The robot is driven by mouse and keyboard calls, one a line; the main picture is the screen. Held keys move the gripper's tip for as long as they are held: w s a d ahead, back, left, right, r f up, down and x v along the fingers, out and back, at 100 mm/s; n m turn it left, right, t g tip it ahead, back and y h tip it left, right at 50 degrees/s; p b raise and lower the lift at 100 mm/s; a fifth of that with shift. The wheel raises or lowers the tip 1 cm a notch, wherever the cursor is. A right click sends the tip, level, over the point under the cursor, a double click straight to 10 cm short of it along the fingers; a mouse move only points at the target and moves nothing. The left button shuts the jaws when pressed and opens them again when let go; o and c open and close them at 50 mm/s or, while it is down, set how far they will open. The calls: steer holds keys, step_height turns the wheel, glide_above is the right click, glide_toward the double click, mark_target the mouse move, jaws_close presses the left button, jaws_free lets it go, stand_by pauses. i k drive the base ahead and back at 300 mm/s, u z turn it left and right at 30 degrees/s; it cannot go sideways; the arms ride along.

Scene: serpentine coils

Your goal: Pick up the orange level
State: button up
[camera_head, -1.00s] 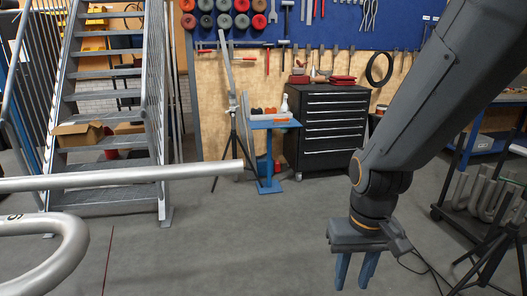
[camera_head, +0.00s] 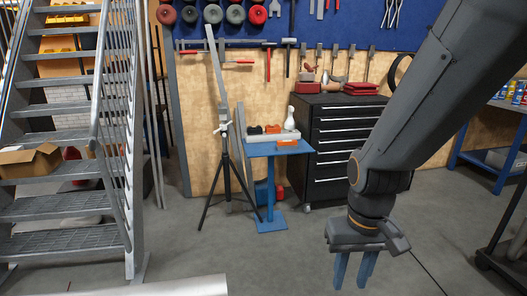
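A small blue table (camera_head: 262,151) stands in front of the pegboard wall, left of a black drawer cabinet. A small orange object (camera_head: 287,142) lies at the front right of its top; it may be the orange level, but it is too small to be sure. Another orange item (camera_head: 272,128) sits behind it in or on a grey tray. My gripper (camera_head: 354,278) hangs pointing down at the lower right, nearer to me than the table and apart from it. Its two blue-grey fingers are spread with nothing visible between them; the tips are near the lower edge.
A black tripod (camera_head: 228,170) with a tall grey bar stands just left of the table. The black drawer cabinet (camera_head: 340,140) is on the right. Metal stairs (camera_head: 75,215) fill the left. A pale pipe (camera_head: 175,287) crosses the lower left. Grey floor (camera_head: 270,262) before the table is clear.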

mark_target(288, 145)
steer(key=u, duration=0.1)
steer(key=i, duration=3.4)
steer(key=u, duration=0.7)
